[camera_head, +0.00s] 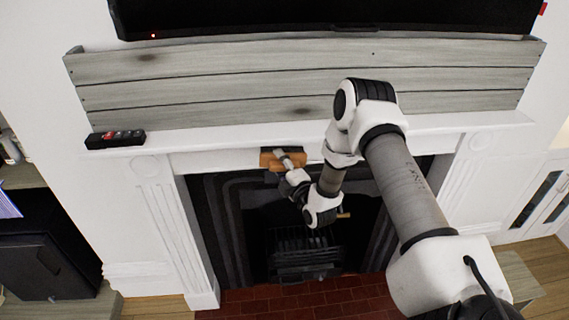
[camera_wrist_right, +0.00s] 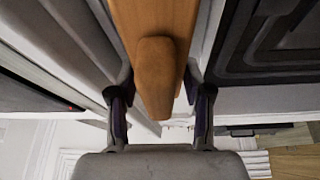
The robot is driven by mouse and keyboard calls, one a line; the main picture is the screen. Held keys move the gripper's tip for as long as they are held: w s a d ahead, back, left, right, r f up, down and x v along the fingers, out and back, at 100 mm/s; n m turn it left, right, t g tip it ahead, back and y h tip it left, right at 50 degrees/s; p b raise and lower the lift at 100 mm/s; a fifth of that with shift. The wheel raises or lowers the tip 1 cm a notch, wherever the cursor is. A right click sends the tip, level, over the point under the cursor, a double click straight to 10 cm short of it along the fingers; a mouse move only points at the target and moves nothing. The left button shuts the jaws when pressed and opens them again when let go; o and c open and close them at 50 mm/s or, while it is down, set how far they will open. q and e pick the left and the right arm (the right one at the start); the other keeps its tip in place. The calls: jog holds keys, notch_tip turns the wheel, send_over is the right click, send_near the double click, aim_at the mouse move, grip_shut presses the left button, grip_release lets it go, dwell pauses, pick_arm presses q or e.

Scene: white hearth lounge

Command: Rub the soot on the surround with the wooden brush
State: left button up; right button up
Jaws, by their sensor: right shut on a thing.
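The wooden brush (camera_head: 268,160) is an orange-brown block held at the white fireplace surround (camera_head: 225,160), on the band just above the dark opening. My right gripper (camera_head: 285,165) is shut on it. In the right wrist view the brush (camera_wrist_right: 155,75) runs up the picture from between the two fingers of my right gripper (camera_wrist_right: 161,110). Whether the brush touches the surround cannot be told. I cannot make out a clear soot mark on the white surround; the brush and my arm cover part of it. My left gripper is not in view.
A white mantel shelf (camera_head: 220,136) juts out above, with a small dark box (camera_head: 115,139) on its left end. Grey boards (camera_head: 215,85) with dark smudges and a black screen (camera_head: 320,15) are higher up. A dark grate (camera_head: 300,255) stands in the opening.

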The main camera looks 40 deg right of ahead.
aim_at(260, 164)
jog(key=shift+w+a+r+b, duration=0.15)
jog(key=shift+w+a, duration=0.2)
jog(key=shift+a, duration=0.2)
jog(key=shift+w+a+f+b, duration=0.1)
jog(key=shift+w+a+b, duration=0.05)
jog(key=shift+w+a, duration=0.3)
jog(key=a, duration=0.1)
jog(key=w+a, duration=0.1)
jog(key=a+b, duration=0.1)
jog(key=shift+w, duration=0.25)
jog(key=shift+w+a, duration=0.15)
jog(key=shift+a, duration=0.05)
jog(key=s+a+p, duration=0.1)
jog(key=s+a, duration=0.2)
jog(key=s, duration=0.2)
jog(key=shift+s, duration=0.15)
